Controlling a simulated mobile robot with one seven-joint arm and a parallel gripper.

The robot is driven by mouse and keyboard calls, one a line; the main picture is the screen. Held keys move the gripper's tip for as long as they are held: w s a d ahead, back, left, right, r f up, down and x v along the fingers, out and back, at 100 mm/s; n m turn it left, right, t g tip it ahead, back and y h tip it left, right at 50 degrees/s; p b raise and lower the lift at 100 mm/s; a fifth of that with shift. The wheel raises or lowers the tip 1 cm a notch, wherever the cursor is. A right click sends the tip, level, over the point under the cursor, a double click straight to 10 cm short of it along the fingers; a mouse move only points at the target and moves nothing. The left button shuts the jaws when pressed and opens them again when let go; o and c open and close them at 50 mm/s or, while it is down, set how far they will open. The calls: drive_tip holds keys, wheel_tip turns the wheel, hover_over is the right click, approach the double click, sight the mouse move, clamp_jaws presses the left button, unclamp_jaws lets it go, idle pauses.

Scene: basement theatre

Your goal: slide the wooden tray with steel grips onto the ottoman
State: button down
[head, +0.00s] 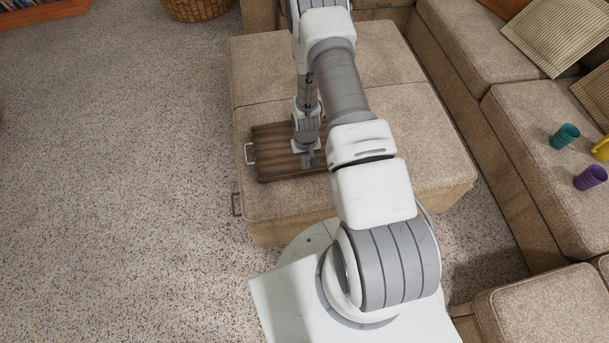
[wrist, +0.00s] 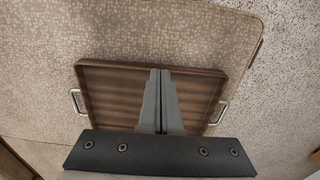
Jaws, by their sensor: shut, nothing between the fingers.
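The brown wooden tray (head: 273,146) lies flat on the beige ottoman (head: 265,65), near its front left part. A steel grip (head: 250,153) shows at its left end, close to the ottoman's left edge. My arm hides the tray's right end in the head view. In the wrist view the whole width of the tray (wrist: 120,98) shows, with steel grips at the left (wrist: 76,102) and right (wrist: 219,113). My gripper (head: 309,160) is shut and empty over the tray. Its closed fingers also show in the wrist view (wrist: 160,75). I cannot tell whether they touch the tray.
A beige sofa (head: 480,45) runs along the back and right, with a teal cup (head: 565,137), a purple cup (head: 590,177) and a yellow item (head: 602,149) on it. A wicker basket (head: 197,8) stands at the back. Carpet (head: 120,180) on the left is clear.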

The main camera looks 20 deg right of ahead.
drive_tip(key=f, duration=0.4)
drive_tip(key=s+f+b, duration=0.1)
drive_tip(key=f, duration=0.3)
drive_tip(key=f+b, duration=0.1)
drive_tip(key=f, duration=0.3)
drive_tip(key=shift+s+f, duration=0.2)
drive_tip(key=shift+f, duration=0.1)
drive_tip(key=w, duration=0.3)
drive_tip(key=shift+d+f, duration=0.1)
drive_tip(key=shift+d, duration=0.15)
drive_tip(key=shift+w+d, duration=0.1)
drive_tip(key=shift+w, duration=0.35)
